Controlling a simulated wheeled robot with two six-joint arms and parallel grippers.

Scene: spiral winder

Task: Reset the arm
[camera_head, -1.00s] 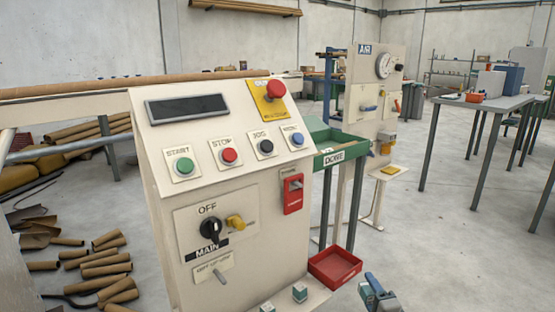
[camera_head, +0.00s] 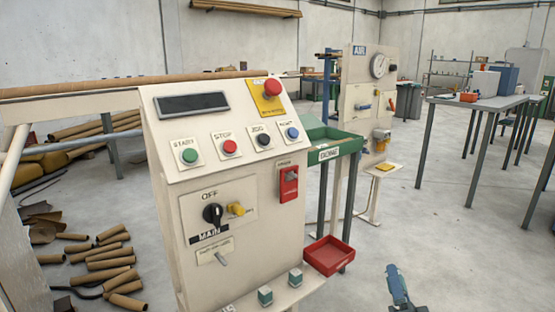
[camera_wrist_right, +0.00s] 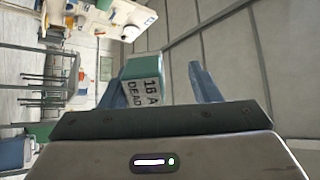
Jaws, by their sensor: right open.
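My right gripper (camera_head: 397,274) shows at the bottom right of the head view, in the air right of the control cabinet (camera_head: 225,265). In the right wrist view my right gripper (camera_wrist_right: 166,82) has its two blue fingers apart. A teal block (camera_wrist_right: 143,80) with a white label, apparently ending in "DEAD", shows beside the left finger, with a gap to the right finger. I cannot tell whether it touches the finger. The cabinet carries green START, red STOP, black and blue buttons, a red mushroom button (camera_head: 272,88), and a black MAIN switch (camera_head: 212,214) by OFF. My left gripper is not in view.
Two small teal blocks (camera_head: 265,296) stand on the cabinet's front ledge. A red tray (camera_head: 329,256) sits below a green tray (camera_head: 335,146). The AIR panel (camera_head: 362,75) stands behind. Cardboard tubes (camera_head: 107,265) lie at left. The floor at right is open.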

